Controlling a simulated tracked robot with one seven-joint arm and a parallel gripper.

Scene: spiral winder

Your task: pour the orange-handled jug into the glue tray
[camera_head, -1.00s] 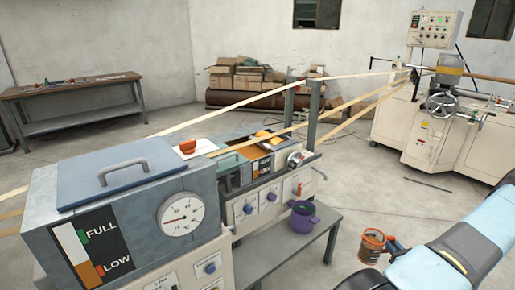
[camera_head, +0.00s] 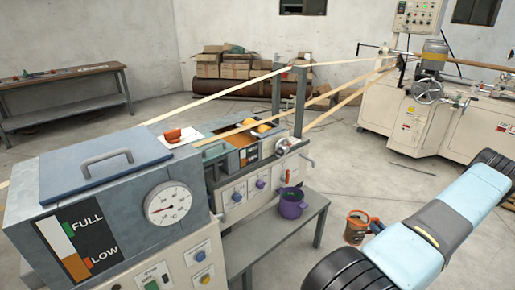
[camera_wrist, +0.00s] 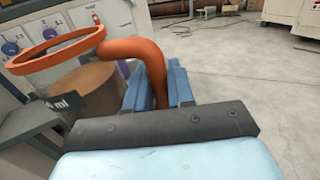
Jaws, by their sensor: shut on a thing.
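The jug (camera_head: 356,230) has an orange rim and an orange handle. It is held in the air, upright or nearly so, to the right of the bench. In the wrist view its orange rim (camera_wrist: 54,48), tan body (camera_wrist: 88,84) and a dark label ending in "ml" show at left. My gripper (camera_wrist: 155,92) is shut on the orange handle, its blue fingers on either side. The glue tray (camera_head: 268,146) is the open trough on the machine, with an orange roller in it. The jug is apart from it, lower and nearer. The tray's floor is partly hidden.
A purple pot (camera_head: 292,203) stands on a low grey bench (camera_head: 314,207) between jug and tray. Paper strips (camera_head: 222,98) run above the trough to grey posts (camera_head: 300,100). A grey tank with a gauge (camera_head: 168,203) stands at left. The floor at right is open.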

